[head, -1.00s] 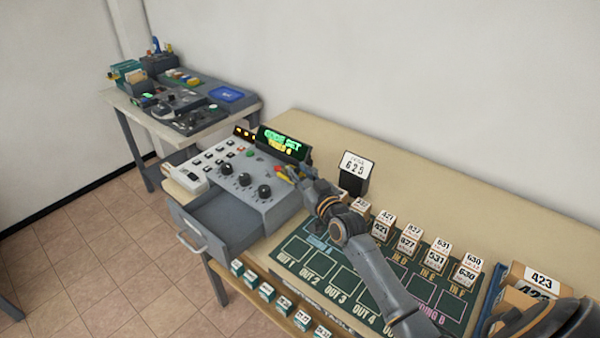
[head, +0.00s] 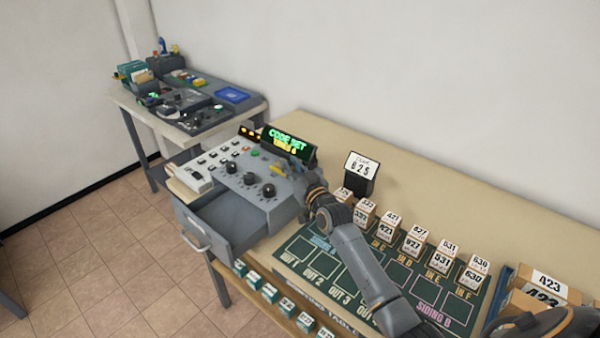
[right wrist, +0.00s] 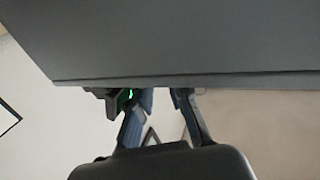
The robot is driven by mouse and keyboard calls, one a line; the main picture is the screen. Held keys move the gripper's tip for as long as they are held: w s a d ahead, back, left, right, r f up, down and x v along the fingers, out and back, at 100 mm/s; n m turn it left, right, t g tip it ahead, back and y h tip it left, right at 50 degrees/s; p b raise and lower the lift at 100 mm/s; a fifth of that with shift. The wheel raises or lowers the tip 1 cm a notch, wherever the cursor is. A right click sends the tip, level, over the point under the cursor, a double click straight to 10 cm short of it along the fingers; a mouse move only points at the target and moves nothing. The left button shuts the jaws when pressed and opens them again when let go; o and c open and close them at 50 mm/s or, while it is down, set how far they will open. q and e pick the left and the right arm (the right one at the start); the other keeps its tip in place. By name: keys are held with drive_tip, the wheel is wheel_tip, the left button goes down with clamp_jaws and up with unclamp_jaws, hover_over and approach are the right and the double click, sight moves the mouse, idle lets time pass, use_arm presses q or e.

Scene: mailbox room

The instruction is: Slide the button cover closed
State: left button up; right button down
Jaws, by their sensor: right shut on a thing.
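The grey control console (head: 237,207) stands on the left end of the long table, with knobs, small buttons and a lit green-and-yellow display (head: 287,143). My right gripper (head: 283,171) reaches in from the right to the console's top at its right end, below the display. It is shut on what seems to be the button cover, which the fingers and wrist mostly hide. In the right wrist view, the fingers (right wrist: 160,100) reach up to the edge of a large grey surface (right wrist: 180,40), beside a small dark part with a green glint. My left gripper is out of view.
An open grey drawer (head: 212,236) juts from the console's front. A second table (head: 128,99) with equipment stands at back left.

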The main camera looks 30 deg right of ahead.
drive_tip(key=c, duration=1.6)
unclamp_jaws()
drive_tip(key=shift+o, duration=0.2)
drive_tip(key=shift+w+a, duration=0.15)
drive_tip(key=shift+w, duration=0.05)
drive_tip(key=shift+s, duration=0.1)
drive_tip(key=s, duration=1.1)
drive_tip(key=shift+s, duration=0.4)
drive_tip(key=shift+f, duration=0.1)
